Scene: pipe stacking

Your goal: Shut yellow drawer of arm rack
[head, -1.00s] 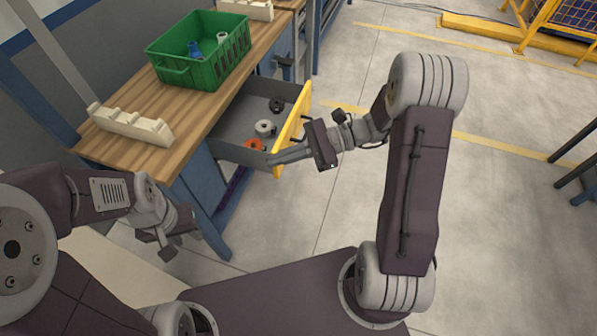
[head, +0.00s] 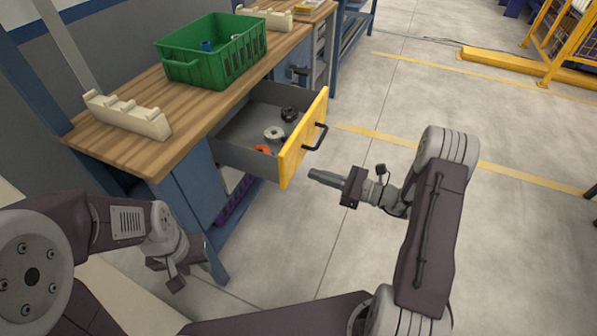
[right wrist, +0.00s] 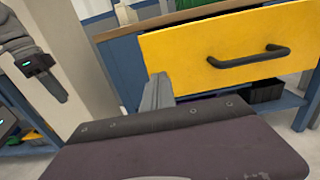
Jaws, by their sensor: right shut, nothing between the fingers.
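The yellow drawer (head: 304,139) is pulled out of the workbench, with its black handle on the front. Its grey inside holds a black part, a whitish part and an orange part. In the right wrist view the yellow front (right wrist: 185,55) and its handle lie ahead of my fingers. My right gripper (head: 313,176) is shut and empty, just in front of the drawer and apart from the handle; its fingers also show in the right wrist view (right wrist: 157,88). My left gripper (head: 175,277) hangs at the lower left, away from the drawer; its finger gap is unclear.
The wooden bench top (head: 150,110) carries a green crate (head: 215,52) with a blue part inside and a cream rack (head: 127,114). Blue bench legs stand below. The grey floor (head: 390,110) right of the drawer is clear.

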